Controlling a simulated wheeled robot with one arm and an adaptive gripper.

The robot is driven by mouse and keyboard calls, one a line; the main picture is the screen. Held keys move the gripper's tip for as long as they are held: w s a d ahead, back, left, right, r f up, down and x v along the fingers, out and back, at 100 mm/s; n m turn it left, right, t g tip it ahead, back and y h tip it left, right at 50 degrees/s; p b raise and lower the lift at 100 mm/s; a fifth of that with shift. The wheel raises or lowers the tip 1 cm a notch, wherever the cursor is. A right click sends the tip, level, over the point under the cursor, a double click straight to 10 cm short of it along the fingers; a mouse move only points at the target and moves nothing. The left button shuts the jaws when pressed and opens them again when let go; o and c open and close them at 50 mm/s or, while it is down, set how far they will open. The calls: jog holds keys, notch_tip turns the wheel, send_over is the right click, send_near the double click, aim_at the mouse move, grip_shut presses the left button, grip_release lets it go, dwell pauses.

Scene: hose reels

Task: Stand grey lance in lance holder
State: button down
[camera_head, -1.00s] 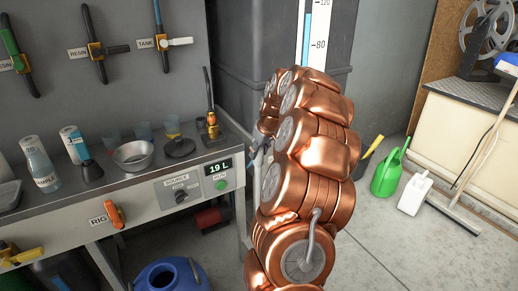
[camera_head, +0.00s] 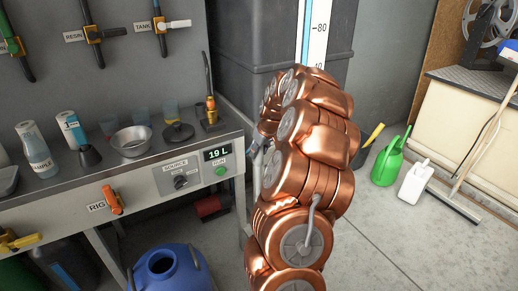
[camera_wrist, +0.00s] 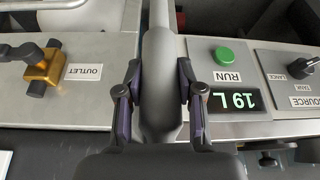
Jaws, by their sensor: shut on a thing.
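My gripper (camera_wrist: 160,100) is shut on a smooth grey rod-like body, the grey lance (camera_wrist: 160,62), in the wrist view. One finger lies on each side of it. The lance runs up the middle of that view, over the bench front; its far end is out of frame. In the head view my copper arm hides most of the gripper and the lance. I cannot make out a lance holder with certainty in either view.
The bench (camera_head: 60,195) carries a metal bowl (camera_head: 132,141), bottles and a brass outlet valve (camera_head: 211,112). A 19 L display (camera_head: 217,154) is on its front. A blue drum (camera_head: 168,272) stands below. A green watering can (camera_head: 390,162) and white jug (camera_head: 415,182) stand right on open floor.

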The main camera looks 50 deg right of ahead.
jog(key=shift+f+b, duration=1.05)
jog(key=shift+f, duration=2.55)
jog(key=c, duration=0.7)
grip_release()
jog(key=shift+o, duration=0.2)
jog(key=shift+f, duration=0.1)
send_near(260, 165)
jog(key=shift+w+d+f, duration=0.15)
jog(key=shift+d, duration=0.25)
jog(key=shift+a, duration=0.1)
